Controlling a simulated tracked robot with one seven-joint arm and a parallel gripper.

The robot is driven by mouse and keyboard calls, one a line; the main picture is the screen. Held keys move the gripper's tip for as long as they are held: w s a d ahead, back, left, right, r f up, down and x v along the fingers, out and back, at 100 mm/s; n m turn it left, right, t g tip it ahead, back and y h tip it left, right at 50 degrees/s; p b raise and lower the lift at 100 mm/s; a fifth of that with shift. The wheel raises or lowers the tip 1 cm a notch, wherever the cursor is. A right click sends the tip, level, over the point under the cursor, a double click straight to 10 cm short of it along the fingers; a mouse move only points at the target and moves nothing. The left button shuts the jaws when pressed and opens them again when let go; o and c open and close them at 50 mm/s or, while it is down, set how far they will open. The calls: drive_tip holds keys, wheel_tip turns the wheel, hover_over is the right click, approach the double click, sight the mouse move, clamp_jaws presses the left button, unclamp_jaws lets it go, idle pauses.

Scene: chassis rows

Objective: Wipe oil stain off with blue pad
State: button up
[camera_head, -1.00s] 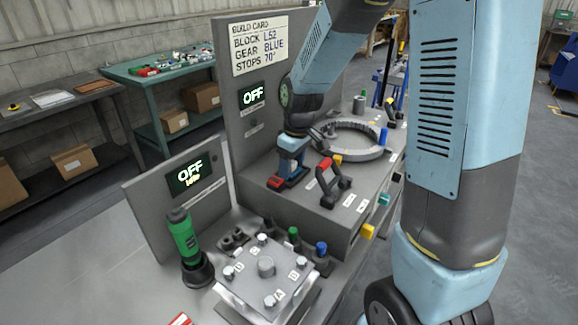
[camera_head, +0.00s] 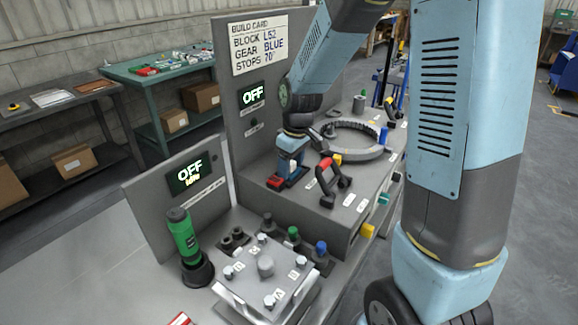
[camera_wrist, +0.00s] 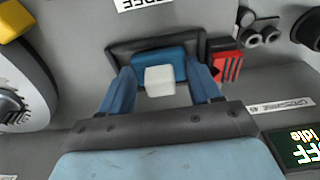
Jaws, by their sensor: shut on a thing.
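The blue pad (camera_wrist: 172,58) lies in a dark tray (camera_wrist: 122,50) in the wrist view, with a pale block (camera_wrist: 159,81) on its near side like a grip. My gripper (camera_wrist: 161,88) has one blue finger on each side of this block and is shut on the blue pad. In the head view my gripper (camera_head: 291,165) points down at the tray area on the grey bench, and its fingers largely hide the pad. I cannot make out an oil stain in either view.
A red piece (camera_wrist: 226,66) sits right beside the tray. A red-topped handle (camera_head: 324,169), a toothed ring (camera_head: 352,140) and a bolted block (camera_head: 265,268) stand on the bench (camera_head: 258,165). A green tool (camera_head: 184,238) stands at left. A tall panel (camera_head: 228,100) rises behind.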

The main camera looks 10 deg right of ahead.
drive_tip(key=shift+w+d+f, duration=0.1)
drive_tip(key=shift+w+d, duration=0.15)
drive_tip(key=shift+d, duration=0.1)
drive_tip(key=shift+s, duration=0.1)
drive_tip(key=shift+s+a, duration=0.5)
drive_tip(key=shift+a, duration=0.05)
drive_tip(key=shift+w+d, duration=0.55)
drive_tip(key=shift+w, duration=0.1)
drive_tip(key=shift+s+a, duration=0.55)
drive_tip(key=shift+a, duration=0.1)
